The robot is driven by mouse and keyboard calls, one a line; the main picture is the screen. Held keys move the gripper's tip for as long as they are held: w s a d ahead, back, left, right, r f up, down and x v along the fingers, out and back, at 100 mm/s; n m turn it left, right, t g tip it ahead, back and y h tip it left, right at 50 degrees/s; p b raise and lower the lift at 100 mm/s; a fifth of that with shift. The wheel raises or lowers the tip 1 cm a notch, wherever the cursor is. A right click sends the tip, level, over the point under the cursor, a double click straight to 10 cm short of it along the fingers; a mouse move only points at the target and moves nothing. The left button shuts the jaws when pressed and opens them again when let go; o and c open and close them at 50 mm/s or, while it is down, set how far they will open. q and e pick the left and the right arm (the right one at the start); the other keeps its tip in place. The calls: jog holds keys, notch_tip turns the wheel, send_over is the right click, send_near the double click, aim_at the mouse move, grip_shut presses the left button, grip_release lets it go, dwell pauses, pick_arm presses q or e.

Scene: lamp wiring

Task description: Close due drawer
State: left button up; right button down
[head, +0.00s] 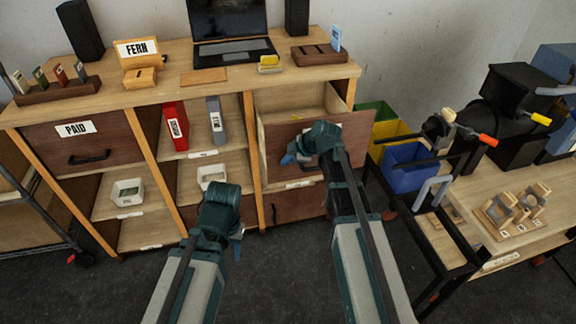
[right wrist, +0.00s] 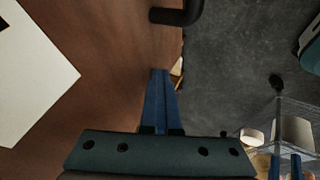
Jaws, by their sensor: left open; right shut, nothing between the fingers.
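A drawer with a dark brown front (head: 352,135) stands pulled out at the right end of the desk, its light wooden inside showing. My right arm covers part of its front, and I cannot read its label here. In the right wrist view the drawer front (right wrist: 100,50) fills the left side, with a white label (right wrist: 28,75) and a black handle (right wrist: 178,15). My right gripper (head: 288,160) is shut and empty, its blue fingers (right wrist: 158,75) right by the front; I cannot tell whether they touch. My left gripper (head: 239,248) is open, low before the desk.
A shut drawer labelled PAID (head: 85,145) is at the left. Red (head: 175,125) and grey (head: 214,120) binders stand in the middle shelf. A blue bin (head: 408,165) and a work table (head: 500,215) are at the right. The dark floor in front is clear.

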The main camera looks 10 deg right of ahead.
jog(key=w, duration=2.4)
jog(key=shift+w+a, duration=0.25)
jog(key=shift+a, duration=0.2)
jog(key=shift+w+r, duration=0.1)
